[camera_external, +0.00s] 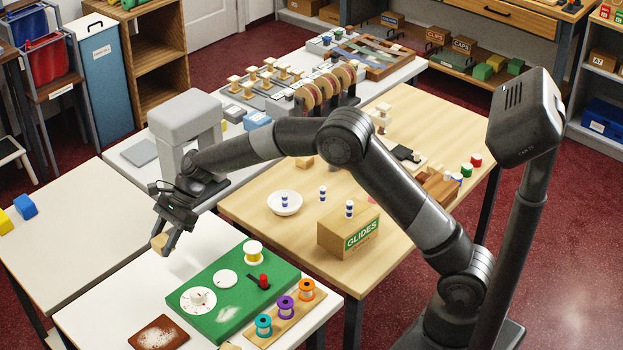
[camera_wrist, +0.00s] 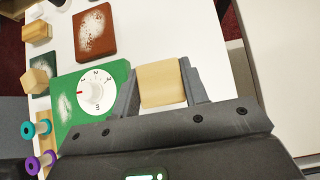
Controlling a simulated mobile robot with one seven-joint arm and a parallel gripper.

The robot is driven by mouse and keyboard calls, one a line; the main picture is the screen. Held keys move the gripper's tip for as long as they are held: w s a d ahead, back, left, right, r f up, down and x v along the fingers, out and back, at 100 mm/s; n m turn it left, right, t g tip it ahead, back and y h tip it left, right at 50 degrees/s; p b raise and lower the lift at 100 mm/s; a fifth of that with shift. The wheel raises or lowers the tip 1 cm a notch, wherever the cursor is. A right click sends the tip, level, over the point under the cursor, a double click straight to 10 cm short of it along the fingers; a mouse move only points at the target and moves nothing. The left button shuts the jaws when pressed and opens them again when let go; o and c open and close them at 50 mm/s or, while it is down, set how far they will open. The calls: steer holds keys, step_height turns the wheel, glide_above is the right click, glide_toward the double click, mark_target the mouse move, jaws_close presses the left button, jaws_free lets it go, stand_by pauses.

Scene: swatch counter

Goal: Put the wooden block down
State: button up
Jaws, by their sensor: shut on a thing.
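The wooden block (camera_wrist: 160,84) is pale tan and sits between the two fingers of my gripper (camera_wrist: 161,88) in the wrist view. In the external view the block (camera_external: 159,242) shows at the tips of my gripper (camera_external: 165,238), over the white table (camera_external: 185,262). My gripper is shut on it and appears to hold it above the tabletop, left of the green board (camera_external: 228,314). The block's far sides are hidden.
A brown speckled plate (camera_external: 158,333) lies in front. White tabletop around the block is clear.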

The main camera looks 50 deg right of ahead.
steer(key=x, duration=0.3)
steer(key=a+r+x, duration=0.1)
steer(key=x, duration=0.5)
steer(key=shift+s+a+r, duration=0.15)
steer(key=shift+a+r, duration=0.05)
steer(key=shift+a, duration=0.2)
steer(key=shift+f, duration=1.9)
steer(key=shift+f, duration=0.15)
steer(key=o, duration=1)
steer(key=shift+c, duration=0.2)
steer(key=shift+d+r, duration=0.2)
steer(key=shift+r, duration=0.15)
steer(key=v, duration=1.1)
steer(key=shift+d, duration=0.1)
steer(key=shift+d+r, duration=0.1)
steer(key=shift+r, duration=0.05)
